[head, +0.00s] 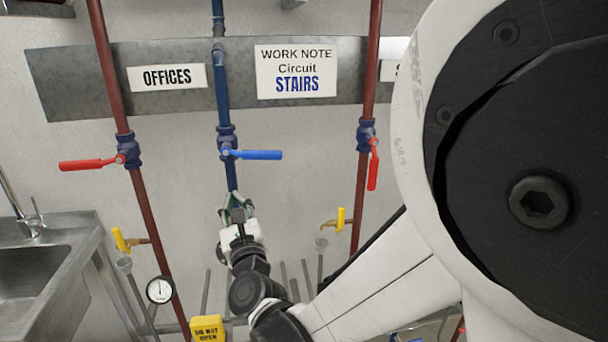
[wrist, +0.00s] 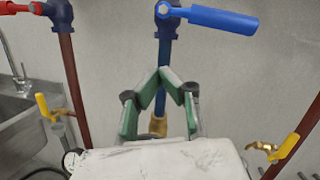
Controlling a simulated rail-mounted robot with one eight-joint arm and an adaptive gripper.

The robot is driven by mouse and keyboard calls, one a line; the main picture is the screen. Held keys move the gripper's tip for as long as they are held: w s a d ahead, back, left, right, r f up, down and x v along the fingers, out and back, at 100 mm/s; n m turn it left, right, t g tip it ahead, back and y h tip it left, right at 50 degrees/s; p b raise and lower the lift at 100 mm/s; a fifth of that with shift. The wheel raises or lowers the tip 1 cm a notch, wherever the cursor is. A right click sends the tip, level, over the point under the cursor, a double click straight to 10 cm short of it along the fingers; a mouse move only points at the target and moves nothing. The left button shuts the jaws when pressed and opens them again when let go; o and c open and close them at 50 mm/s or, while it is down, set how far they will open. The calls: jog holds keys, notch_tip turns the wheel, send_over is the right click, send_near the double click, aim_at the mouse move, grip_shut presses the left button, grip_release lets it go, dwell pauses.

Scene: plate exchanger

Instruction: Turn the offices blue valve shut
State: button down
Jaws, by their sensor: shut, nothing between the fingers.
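The blue valve handle (head: 258,154) sticks out level to the right, crosswise to its upright blue pipe (head: 222,90). This pipe runs between the OFFICES sign (head: 167,77) and the STAIRS note (head: 296,72). In the wrist view the blue handle (wrist: 215,19) is at the top, right of centre. My gripper (head: 238,197) is below the handle, in front of the lower blue pipe, apart from the handle. In the wrist view its green-padded fingers (wrist: 160,72) meet at the tips, shut and empty.
A red handle (head: 90,163) on the left pipe points left. Another red handle (head: 373,165) hangs down along the right pipe. Small yellow taps (head: 121,239) (head: 340,218), a gauge (head: 160,289) and a yellow DO NOT OPEN tag (head: 207,329) are lower. A sink (head: 70,245) stands at left.

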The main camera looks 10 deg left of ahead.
aim_at(252, 154)
jog(key=s+d+f+m+t+h, duration=0.2)
jog(key=d+m+h, duration=0.1)
jog(key=d+m, duration=0.4)
jog(key=w+a+r+p, duration=0.1)
jog(key=w+r, duration=0.5)
jog(key=w, duration=0.3)
jog(key=shift+a+r+n, duration=0.25)
jog(key=shift+n, duration=0.15)
